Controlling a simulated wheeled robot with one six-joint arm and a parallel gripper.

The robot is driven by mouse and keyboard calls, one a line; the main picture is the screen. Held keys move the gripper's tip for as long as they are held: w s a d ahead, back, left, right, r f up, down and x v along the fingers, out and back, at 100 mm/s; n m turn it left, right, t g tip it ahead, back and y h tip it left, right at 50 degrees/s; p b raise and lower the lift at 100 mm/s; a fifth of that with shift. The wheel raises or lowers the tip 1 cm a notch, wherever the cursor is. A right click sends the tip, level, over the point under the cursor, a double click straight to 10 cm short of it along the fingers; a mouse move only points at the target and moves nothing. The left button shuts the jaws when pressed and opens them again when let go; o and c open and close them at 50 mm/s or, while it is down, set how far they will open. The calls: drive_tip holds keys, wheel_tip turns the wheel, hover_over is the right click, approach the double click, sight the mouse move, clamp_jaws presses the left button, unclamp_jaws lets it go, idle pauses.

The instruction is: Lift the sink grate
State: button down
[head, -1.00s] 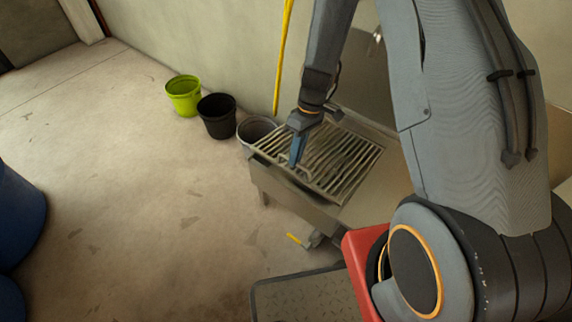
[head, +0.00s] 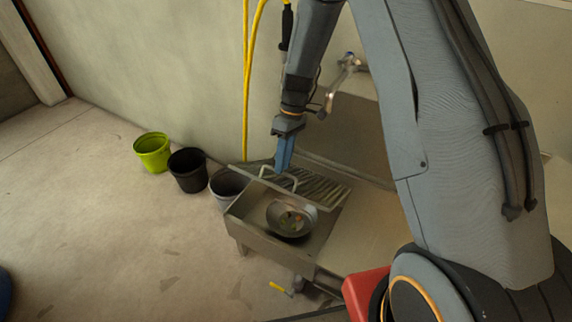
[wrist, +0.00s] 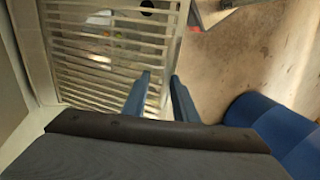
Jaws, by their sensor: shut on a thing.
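The sink grate (head: 322,188) is a metal frame of parallel bars with a handle (head: 268,177) along its front edge. My gripper (head: 284,168) is shut on the grate at this handle. The grate is raised and tilted over the back of the steel sink (head: 240,217). A dark round pan (head: 290,229) with small pieces in it shows in the open basin below. In the wrist view the grate (wrist: 95,62) lies beyond my blue fingers (wrist: 158,92), and things show dimly through its bars. The exact grip on the handle is hard to see there.
Green (head: 153,152), black (head: 188,170) and grey (head: 226,186) buckets stand left of the sink by the wall. A tap (head: 340,75) and yellow hose (head: 248,90) are behind. A blue barrel (wrist: 270,125) stands right in the wrist view.

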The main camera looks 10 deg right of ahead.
drive_tip(key=shift+w+d+f, duration=0.25)
drive_tip(key=shift+w+d, duration=0.1)
drive_tip(key=shift+d, duration=0.05)
drive_tip(key=c, duration=1.8)
unclamp_jaws()
drive_tip(key=shift+c, duration=0.2)
drive_tip(key=shift+w+d, duration=0.1)
drive_tip(key=shift+a+r, duration=0.1)
drive_tip(key=shift+a, duration=0.15)
drive_tip(key=v, duration=0.7)
drive_tip(key=shift+r, duration=0.4)
drive_tip(key=shift+s, duration=0.25)
